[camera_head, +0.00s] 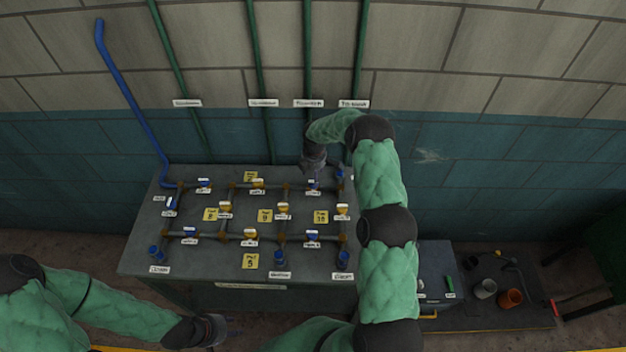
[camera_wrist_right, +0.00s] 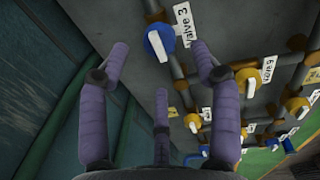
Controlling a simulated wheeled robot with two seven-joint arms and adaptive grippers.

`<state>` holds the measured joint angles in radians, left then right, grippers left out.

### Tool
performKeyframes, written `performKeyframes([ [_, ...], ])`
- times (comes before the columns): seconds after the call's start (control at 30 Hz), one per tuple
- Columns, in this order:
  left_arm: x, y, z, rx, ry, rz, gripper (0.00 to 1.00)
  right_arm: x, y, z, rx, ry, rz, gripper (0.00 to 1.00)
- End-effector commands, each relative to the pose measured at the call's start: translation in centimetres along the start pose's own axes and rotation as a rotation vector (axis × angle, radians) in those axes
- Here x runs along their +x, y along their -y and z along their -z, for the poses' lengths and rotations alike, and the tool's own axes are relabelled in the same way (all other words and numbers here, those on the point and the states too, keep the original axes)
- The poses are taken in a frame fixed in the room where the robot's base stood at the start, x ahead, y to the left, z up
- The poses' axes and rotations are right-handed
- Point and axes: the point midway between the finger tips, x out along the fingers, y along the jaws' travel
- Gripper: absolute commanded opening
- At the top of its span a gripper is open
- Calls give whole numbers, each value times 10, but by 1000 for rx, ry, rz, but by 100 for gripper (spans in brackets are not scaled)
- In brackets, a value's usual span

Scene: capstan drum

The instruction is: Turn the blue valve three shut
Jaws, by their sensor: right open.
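Blue valve three (camera_wrist_right: 160,42) has a round blue body and a white bar handle, with a "Valve 3" label (camera_wrist_right: 182,24) beside it in the right wrist view. Its handle looks roughly in line with the pipe. In the head view valve three (camera_head: 313,183) is on the board's far edge, partly covered by my right gripper (camera_head: 313,168). In the right wrist view my right gripper (camera_wrist_right: 160,62) is open and empty, its purple fingers spread below and to either side of the valve, apart from it. My left gripper (camera_head: 222,328) is low, off the board's front; its fingers are too small to read.
The grey board (camera_head: 140,245) carries pipes with several blue and yellow valves close together. A tiled wall (camera_head: 480,165) with green pipes (camera_head: 257,80) stands close behind my right gripper. A side box (camera_head: 440,265) and cups (camera_head: 510,298) are at right.

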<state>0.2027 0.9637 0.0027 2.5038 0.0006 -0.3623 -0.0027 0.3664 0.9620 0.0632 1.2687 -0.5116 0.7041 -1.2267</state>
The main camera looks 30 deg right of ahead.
Motion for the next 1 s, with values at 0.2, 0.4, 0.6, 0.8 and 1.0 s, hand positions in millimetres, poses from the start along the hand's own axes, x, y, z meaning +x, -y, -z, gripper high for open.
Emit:
performKeyframes([
  [0.2, -4, -2, 0, 0, -1, 0, 40, 34, 0, 0, 2, 0, 0, 63],
  [0.4, -6, -2, 0, 0, -1, 0, 40, 49, -1, 0, 1, 0, -2, 63],
  [0.6, -6, -2, 0, 0, -1, 0, 40, 54, -1, 0, 1, 0, -2, 63],
  [0.8, -6, -2, 0, 0, -1, 0, 40, 54, -1, 0, 1, 0, -2, 58],
  [1.0, -6, -2, 0, 0, -1, 0, 40, 54, 0, 0, 1, 0, -1, 8],
])
